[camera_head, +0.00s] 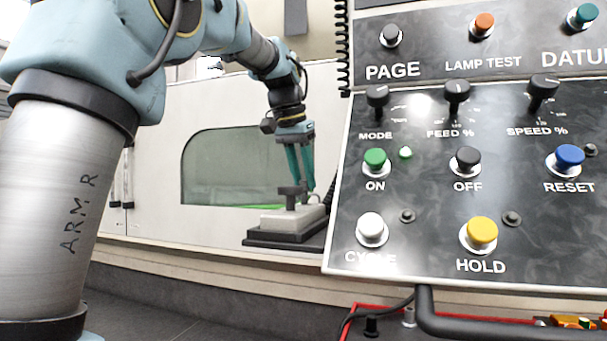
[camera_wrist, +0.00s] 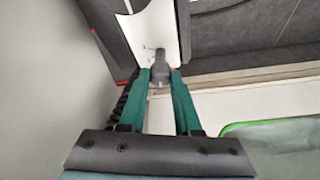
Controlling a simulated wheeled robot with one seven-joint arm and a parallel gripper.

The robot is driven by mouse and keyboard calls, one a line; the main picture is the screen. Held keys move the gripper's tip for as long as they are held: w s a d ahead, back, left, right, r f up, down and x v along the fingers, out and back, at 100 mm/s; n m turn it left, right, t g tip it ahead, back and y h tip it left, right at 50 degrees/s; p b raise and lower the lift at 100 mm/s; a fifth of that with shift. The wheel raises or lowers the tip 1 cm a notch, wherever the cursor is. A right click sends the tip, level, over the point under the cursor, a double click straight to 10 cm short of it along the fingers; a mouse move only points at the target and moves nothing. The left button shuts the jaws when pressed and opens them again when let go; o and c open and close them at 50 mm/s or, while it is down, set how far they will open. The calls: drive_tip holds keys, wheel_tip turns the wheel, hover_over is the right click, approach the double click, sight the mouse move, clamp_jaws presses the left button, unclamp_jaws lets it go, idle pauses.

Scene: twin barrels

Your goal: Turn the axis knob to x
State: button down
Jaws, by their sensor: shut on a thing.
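The axis knob is a dark grey knob (camera_head: 291,196) on top of a small white box (camera_head: 288,219) with a black base, near the centre of the head view. My gripper (camera_head: 301,187) reaches down to it from above with two green fingers. In the wrist view the knob (camera_wrist: 159,75) sits between the fingertips of my gripper (camera_wrist: 160,78), which are shut on it. The fingers partly hide the knob, and its pointer and any axis letters cannot be made out.
A large black control panel (camera_head: 460,220) with several buttons and small knobs stands close on the right. A pale machine wall with a window (camera_head: 232,165) is behind my arm. A coiled black cable runs beside the box.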

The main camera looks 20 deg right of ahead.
drive_tip(key=m+g+p, duration=0.1)
drive_tip(key=m, duration=0.1)
drive_tip(key=m+p, duration=0.1)
drive_tip(key=m, duration=0.2)
drive_tip(key=shift+w+a+r+g+h+p, duration=0.1)
drive_tip(key=shift+w+r+g+h+p, duration=0.1)
drive_tip(key=shift+g+h+p, duration=0.2)
drive_tip(key=m+g+p, duration=0.1)
drive_tip(key=m, duration=0.1)
drive_tip(key=m+g+p, duration=0.1)
drive_tip(key=m, duration=0.2)
drive_tip(key=shift+f, duration=0.15)
drive_tip(key=shift+m, duration=0.3)
drive_tip(key=c, duration=0.6)
unclamp_jaws()
drive_tip(key=shift+w, duration=0.1)
drive_tip(key=s+v, duration=0.1)
drive_tip(key=v, duration=0.9)
drive_tip(key=shift+w+r, duration=0.35)
drive_tip(key=shift+w, duration=0.15)
